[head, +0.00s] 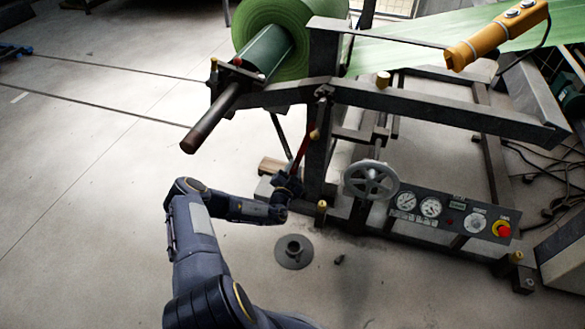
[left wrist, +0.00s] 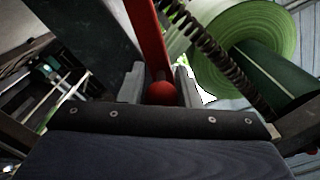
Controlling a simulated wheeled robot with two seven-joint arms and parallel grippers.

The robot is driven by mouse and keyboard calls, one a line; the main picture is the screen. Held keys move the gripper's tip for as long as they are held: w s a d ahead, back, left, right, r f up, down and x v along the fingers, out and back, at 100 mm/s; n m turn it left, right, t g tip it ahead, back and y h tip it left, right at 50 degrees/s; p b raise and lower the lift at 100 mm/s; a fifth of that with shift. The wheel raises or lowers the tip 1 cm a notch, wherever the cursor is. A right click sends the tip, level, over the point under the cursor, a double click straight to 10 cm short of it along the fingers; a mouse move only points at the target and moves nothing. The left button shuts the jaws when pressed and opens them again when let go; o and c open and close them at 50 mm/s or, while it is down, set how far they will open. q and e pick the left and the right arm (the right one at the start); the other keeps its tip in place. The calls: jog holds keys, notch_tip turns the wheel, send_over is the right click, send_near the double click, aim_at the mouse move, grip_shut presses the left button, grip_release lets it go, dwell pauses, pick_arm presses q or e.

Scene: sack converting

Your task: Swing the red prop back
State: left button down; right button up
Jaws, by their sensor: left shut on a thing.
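The red prop (head: 302,143) is a thin bar beside the dark upright post of the roll stand, leaning slightly. In the left wrist view the prop (left wrist: 148,38) runs down to a red ball knob (left wrist: 162,93) between the two grey fingers. My left gripper (head: 290,180) is at the prop's lower end, low beside the post, shut on the knob. The fingers hide part of the prop's end in the head view. My right gripper is not in view.
A green roll (head: 290,62) sits on a shaft above my left gripper. A handwheel (head: 371,181) and gauge panel (head: 452,216) stand to the right. A dark coil spring (left wrist: 210,47) runs near the prop. A round flanged piece (head: 294,252) lies on the floor.

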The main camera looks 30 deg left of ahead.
pick_arm(q)
jog(key=c, duration=1.2)
grip_release()
jog(key=shift+d, duration=0.1)
jog(key=shift+s, duration=0.45)
jog(key=p+v, duration=0.2)
jog(key=v, duration=0.5)
jog(key=shift+p, duration=0.3)
